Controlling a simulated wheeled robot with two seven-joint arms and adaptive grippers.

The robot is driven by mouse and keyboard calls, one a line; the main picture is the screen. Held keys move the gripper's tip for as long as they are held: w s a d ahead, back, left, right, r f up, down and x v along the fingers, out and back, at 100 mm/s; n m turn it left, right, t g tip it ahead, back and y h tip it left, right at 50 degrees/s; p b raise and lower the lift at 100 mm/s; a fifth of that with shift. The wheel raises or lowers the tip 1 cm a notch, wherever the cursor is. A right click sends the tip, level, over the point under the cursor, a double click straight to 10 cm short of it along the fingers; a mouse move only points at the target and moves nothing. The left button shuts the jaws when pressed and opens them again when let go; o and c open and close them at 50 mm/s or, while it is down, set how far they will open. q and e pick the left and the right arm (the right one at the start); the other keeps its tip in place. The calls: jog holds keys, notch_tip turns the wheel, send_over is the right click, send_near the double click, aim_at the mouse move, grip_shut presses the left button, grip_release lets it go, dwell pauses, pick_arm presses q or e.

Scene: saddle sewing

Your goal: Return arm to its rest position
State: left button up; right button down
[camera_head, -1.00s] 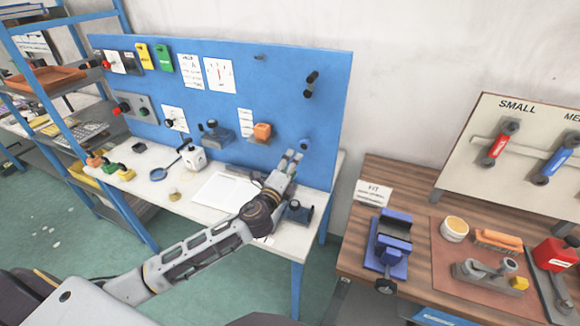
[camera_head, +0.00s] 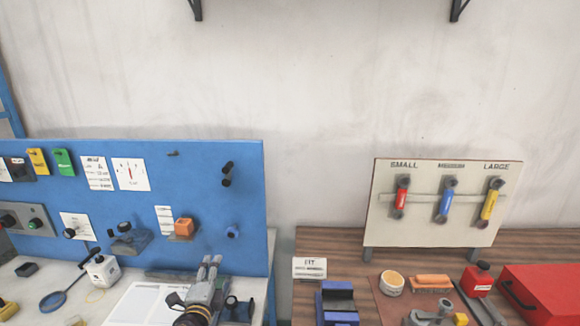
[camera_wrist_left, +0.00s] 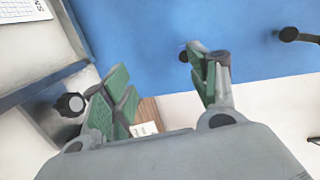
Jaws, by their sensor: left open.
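My left gripper (camera_head: 208,274) shows at the bottom of the head view, above the white table in front of the blue pegboard (camera_head: 110,195). Its fingers point up toward the board. In the left wrist view its two green-padded fingers (camera_wrist_left: 160,92) stand apart with nothing between them, and the blue board (camera_wrist_left: 150,30) lies beyond them. Most of the left arm is below the head picture. My right gripper is not in view.
A dark clamp-like device (camera_head: 237,309) stands just right of the gripper. An orange block (camera_head: 184,227) and black pegs (camera_head: 227,174) are on the board. The wooden bench (camera_head: 345,243) at right carries a blue vise (camera_head: 337,303), a red box (camera_head: 545,292) and a wrench board (camera_head: 430,220).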

pick_arm(q)
jog(key=s+d+f+n+g+h, duration=0.1)
jog(key=s+f+n+g, duration=0.65)
jog(key=s, duration=0.55)
jog(key=s+f+n+g, duration=0.6)
jog(key=s+f+n, duration=0.2)
jog(key=s, duration=0.6)
notch_tip(320, 180, down, 33)
jog(key=s, duration=0.3)
jog(key=s+a+f+g, duration=0.1)
jog(key=s+a+f, duration=0.1)
jog(key=s+f, duration=0.8)
jog(key=s+a+f+g, duration=0.1)
jog(key=s+a+f, duration=0.1)
jog(key=s+f, duration=0.8)
jog(key=shift+s+f+m+b, duration=0.15)
jog(key=shift+s+m+b, duration=0.3)
jog(key=shift+s, duration=0.45)
